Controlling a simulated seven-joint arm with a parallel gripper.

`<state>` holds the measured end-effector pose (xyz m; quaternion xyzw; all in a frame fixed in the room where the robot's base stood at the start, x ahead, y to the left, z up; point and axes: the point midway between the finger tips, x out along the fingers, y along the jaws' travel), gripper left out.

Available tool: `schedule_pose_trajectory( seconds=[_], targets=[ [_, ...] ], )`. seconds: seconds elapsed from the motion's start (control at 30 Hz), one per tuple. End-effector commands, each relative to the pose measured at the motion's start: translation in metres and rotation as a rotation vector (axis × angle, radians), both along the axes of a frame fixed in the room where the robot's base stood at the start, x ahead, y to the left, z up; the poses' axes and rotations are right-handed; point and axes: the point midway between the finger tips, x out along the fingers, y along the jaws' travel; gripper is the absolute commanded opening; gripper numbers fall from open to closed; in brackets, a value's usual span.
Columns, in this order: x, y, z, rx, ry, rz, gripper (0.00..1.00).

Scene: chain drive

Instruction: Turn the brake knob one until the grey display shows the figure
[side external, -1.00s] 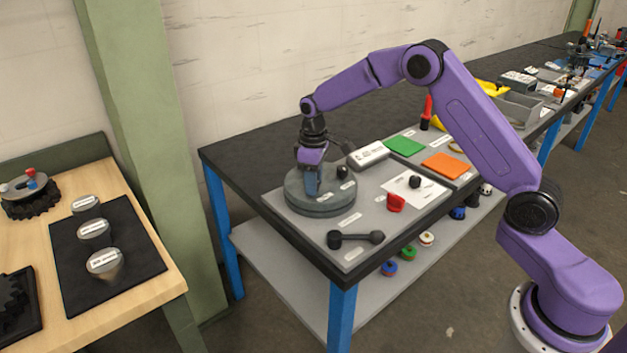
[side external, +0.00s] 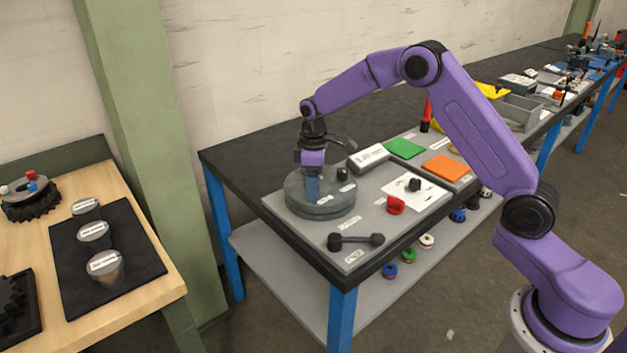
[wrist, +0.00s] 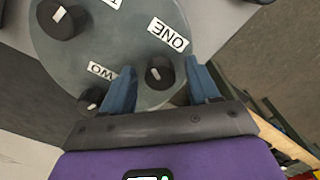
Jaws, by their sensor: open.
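In the wrist view, a black knob (wrist: 160,72) with a pale pointer mark stands on a round grey-green disc (wrist: 85,45), beside a label reading ONE (wrist: 168,34). My gripper (wrist: 160,66) is open, with one blue finger on each side of this knob. I cannot tell whether either finger touches it. In the side view, my gripper (side external: 313,186) points down at the disc (side external: 318,208) and hides the knob. I cannot pick out a grey display with a readable figure; a pale grey box (side external: 368,158) with small unreadable print lies behind the disc.
A knob (wrist: 90,98) by a TWO label sits close to my left finger; another knob (wrist: 62,20) is farther off. A black lever (side external: 356,240), red part (side external: 396,204), green plate (side external: 404,147) and orange plate (side external: 446,167) lie on the bench.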

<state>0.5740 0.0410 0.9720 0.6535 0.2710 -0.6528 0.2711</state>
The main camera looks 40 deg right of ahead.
Motion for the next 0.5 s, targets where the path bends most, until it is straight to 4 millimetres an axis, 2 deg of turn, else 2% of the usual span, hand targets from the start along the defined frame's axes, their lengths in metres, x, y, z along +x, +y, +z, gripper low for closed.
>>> schedule_pose_trajectory(
  seconds=[0.13, 0.27, 0.5],
  targets=[
    [0.000, 0.000, 0.006, 0.000, 0.000, 0.000, 0.60],
    [0.000, 0.000, 0.024, 0.000, -0.003, 0.000, 0.60],
    [0.001, 0.000, 0.074, 0.001, -0.006, 0.000, 0.60]
  ],
)
